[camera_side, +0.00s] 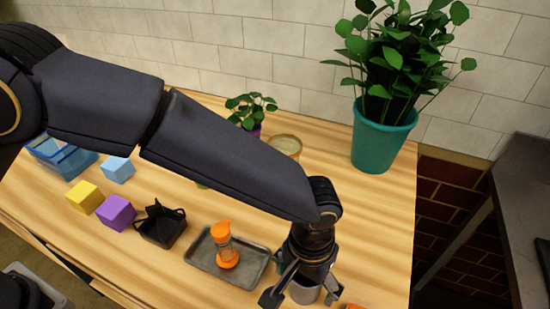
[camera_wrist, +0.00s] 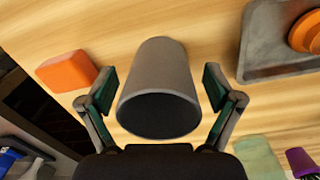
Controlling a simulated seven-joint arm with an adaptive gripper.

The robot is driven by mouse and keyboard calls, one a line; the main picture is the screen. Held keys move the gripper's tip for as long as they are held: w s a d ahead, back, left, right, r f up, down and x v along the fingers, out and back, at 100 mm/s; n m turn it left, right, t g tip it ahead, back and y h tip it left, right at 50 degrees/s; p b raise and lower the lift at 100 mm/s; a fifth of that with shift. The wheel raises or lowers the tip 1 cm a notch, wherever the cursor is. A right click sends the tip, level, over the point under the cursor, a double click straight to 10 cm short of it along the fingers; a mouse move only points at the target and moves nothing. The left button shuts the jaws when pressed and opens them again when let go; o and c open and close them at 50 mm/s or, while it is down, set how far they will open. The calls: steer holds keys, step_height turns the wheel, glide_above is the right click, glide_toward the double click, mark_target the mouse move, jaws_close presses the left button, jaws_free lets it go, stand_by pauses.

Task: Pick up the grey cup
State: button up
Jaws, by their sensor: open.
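The grey cup (camera_wrist: 160,90) stands in the middle of the wrist view, its dark open mouth toward the camera. In the side view the cup (camera_side: 306,293) shows only partly, below my gripper (camera_side: 302,293). My gripper (camera_wrist: 160,82) is open. One finger is on each side of the cup, with a visible gap on both sides in the wrist view. The cup's lower part is hidden in the side view.
An orange block (camera_wrist: 67,71) lies close by on the other side. A teal plant pot (camera_side: 380,140) stands farther back.

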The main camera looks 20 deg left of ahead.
steer(key=shift+c, duration=0.2)
steer(key=c, duration=1.3)
steer(key=shift+r, duration=0.15)
